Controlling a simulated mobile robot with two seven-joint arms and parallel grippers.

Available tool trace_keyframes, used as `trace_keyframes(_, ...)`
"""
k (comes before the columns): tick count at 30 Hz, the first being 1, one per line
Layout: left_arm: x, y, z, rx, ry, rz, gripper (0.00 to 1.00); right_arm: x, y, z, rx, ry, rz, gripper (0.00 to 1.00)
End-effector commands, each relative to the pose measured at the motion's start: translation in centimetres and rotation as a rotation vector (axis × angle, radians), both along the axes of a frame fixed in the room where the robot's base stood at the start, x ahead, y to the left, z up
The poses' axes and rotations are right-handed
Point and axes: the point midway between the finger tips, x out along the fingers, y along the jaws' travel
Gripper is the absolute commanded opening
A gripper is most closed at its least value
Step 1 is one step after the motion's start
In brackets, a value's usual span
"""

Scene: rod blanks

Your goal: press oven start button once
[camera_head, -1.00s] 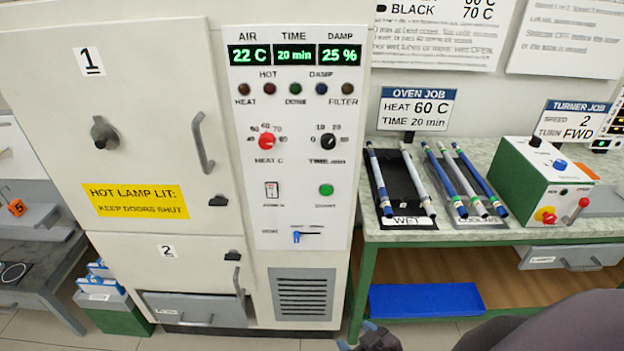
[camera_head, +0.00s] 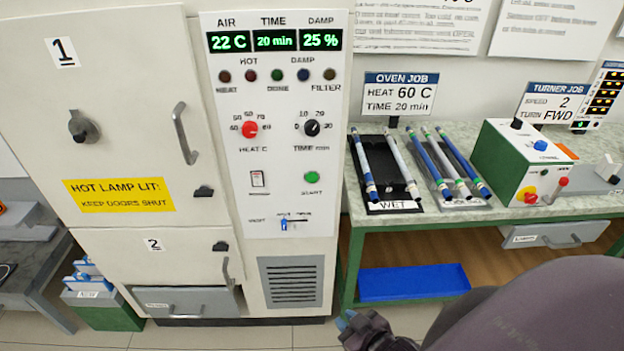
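The oven (camera_head: 120,120) stands at the left with both doors shut. Its panel has a green round START button (camera_head: 311,178) at the right, beside a white rocker switch (camera_head: 258,180). The display (camera_head: 274,40) reads 22 C, 20 min and 25 %. The row of lamps under it looks dark. My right gripper (camera_head: 350,322) is at the bottom edge, low in front of the oven and apart from the button. Its fingers are small and partly cut off, so its opening is unclear. My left gripper is out of view.
A bench (camera_head: 440,218) at the right holds a black WET rack (camera_head: 385,165) with rods, more rods on a cooling rack, and a green-sided turner (camera_head: 510,160). A blue tray (camera_head: 412,283) sits below. The space before the oven panel is clear.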

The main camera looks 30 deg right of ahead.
Motion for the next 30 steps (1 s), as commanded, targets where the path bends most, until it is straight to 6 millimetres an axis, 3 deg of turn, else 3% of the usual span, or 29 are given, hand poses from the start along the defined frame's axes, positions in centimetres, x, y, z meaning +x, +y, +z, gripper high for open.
trace_keyframes(1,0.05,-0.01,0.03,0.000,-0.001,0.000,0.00,0.01,-0.01,0.01,0.000,0.000,0.000,0.10)
trace_keyframes(3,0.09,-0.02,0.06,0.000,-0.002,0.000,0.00,0.01,-0.01,0.01,0.000,0.000,0.000,0.00)
trace_keyframes(30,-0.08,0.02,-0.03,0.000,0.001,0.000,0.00,0.03,-0.02,0.03,-0.001,-0.001,0.001,0.00)
